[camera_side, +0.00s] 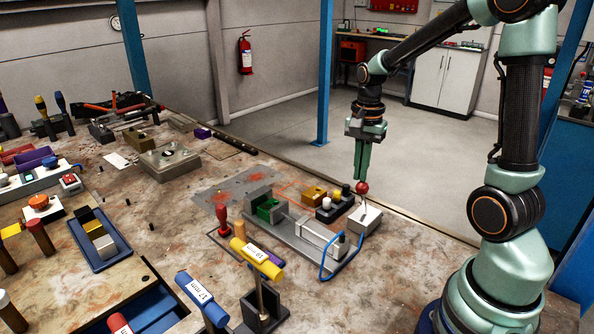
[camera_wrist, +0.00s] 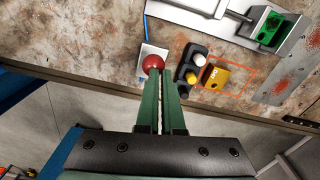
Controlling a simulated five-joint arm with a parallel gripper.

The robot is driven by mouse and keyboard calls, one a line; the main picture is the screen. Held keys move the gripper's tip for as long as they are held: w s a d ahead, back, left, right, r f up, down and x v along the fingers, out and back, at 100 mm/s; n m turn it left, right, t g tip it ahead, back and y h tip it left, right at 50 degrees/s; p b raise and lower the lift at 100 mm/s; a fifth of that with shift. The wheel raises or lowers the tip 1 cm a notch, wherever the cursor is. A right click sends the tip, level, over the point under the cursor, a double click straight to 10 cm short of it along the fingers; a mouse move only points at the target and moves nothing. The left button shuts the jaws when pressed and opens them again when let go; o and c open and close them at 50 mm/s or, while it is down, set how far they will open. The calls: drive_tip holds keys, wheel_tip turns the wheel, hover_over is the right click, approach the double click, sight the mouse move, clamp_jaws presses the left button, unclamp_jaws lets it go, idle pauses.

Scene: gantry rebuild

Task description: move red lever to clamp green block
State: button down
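The red lever shows as a round red knob (camera_side: 361,188) on top of a small white box (camera_side: 365,219); the knob also shows in the wrist view (camera_wrist: 153,62). The green block (camera_side: 270,210) sits in the grey clamp fixture (camera_side: 312,243), left of the lever; it is also at the upper right of the wrist view (camera_wrist: 270,30). My gripper (camera_side: 361,177) points down with its fingertips right at the knob. In the wrist view its fingers are close together with a narrow gap, and the tips overlap the knob's edge. Whether they touch it is unclear.
A dark holder (camera_side: 330,211) with white, yellow and black pegs and a yellow block (camera_side: 314,194) stand close left of the lever. A blue cable (camera_side: 325,262) loops at the fixture's front. The table edge (camera_side: 413,222) runs just right of the lever.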

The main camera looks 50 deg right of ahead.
drive_tip(key=shift+s+a+f, duration=0.25)
drive_tip(key=shift+f, duration=0.1)
drive_tip(key=shift+d, duration=0.1)
drive_tip(key=shift+d+f, duration=0.3)
drive_tip(key=shift+d, duration=0.4)
wheel_tip(320, 180, up, 13)
drive_tip(key=w+a, duration=0.2)
drive_tip(key=a, duration=0.1)
drive_tip(key=s+a+f+n+t, duration=0.1)
drive_tip(key=s+a+n+t, duration=0.1)
drive_tip(key=a+n, duration=0.4)
drive_tip(key=s+a+f+n+t, duration=0.1)
drive_tip(key=s+a+n+t, duration=0.2)
drive_tip(key=a+n, duration=0.3)
drive_tip(key=s+n, duration=0.1)
drive_tip(key=n, duration=0.3)
drive_tip(key=shift+a+t, duration=0.3)
